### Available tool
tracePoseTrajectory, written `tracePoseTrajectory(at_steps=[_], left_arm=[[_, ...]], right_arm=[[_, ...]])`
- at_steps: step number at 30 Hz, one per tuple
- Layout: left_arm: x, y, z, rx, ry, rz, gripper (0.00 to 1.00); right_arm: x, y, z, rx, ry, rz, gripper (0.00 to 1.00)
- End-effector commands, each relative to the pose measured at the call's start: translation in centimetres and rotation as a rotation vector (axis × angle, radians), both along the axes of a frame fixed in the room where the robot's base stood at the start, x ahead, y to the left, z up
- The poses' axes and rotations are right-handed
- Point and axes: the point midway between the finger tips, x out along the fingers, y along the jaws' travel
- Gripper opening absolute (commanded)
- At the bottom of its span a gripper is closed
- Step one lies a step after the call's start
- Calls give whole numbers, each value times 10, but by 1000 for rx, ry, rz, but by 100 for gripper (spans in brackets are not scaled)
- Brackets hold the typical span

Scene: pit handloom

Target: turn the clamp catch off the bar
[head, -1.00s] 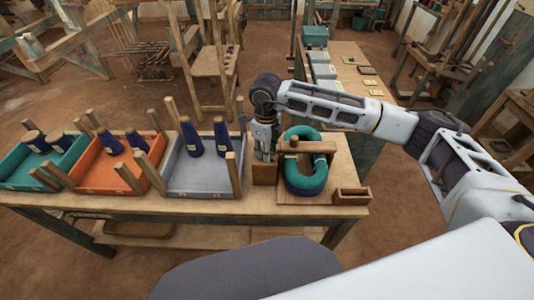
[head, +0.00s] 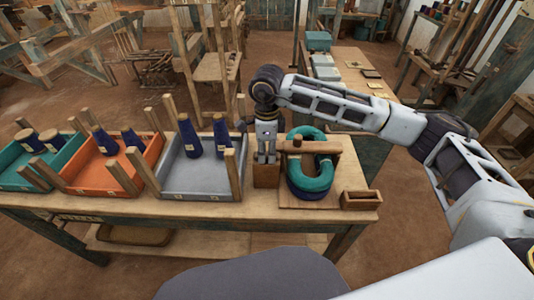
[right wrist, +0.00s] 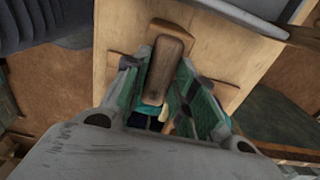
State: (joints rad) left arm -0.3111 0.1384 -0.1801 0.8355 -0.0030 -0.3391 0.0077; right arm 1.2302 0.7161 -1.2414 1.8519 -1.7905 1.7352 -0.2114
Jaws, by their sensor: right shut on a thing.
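The clamp's wooden bar (head: 318,147) lies across a teal skein (head: 312,185) on a board at the right of the bench. My right gripper (head: 266,157) points down just left of the skein, above a brown wooden block (head: 266,176). In the right wrist view its fingers (right wrist: 165,98) are shut on a rounded brown wooden piece, which looks like the clamp catch (right wrist: 168,62). In the head view the fingers hide the catch, and I cannot tell whether it still overlaps the bar. My left gripper is not in view.
A grey tray (head: 200,188) with blue cones and wooden posts stands close left of my right gripper. Orange (head: 105,178) and teal (head: 22,176) trays stand farther left. A small open wooden box (head: 362,200) sits right of the skein.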

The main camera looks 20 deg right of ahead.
Motion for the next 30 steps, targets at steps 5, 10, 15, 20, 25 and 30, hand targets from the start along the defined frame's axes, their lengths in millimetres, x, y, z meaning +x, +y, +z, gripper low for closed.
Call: tracePoseTrajectory(at_steps=[5,10,15,20,25,30], left_arm=[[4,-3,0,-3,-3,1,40],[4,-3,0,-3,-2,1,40],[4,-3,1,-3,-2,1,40],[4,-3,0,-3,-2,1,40],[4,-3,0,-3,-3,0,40],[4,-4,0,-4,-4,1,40]], right_arm=[[0,0,1,0,-2,18,3],[0,0,1,-1,-2,21,3],[0,0,1,0,-2,21,3],[0,0,1,-1,-2,20,47],[0,0,1,0,-1,20,48],[0,0,1,0,-1,20,48]])
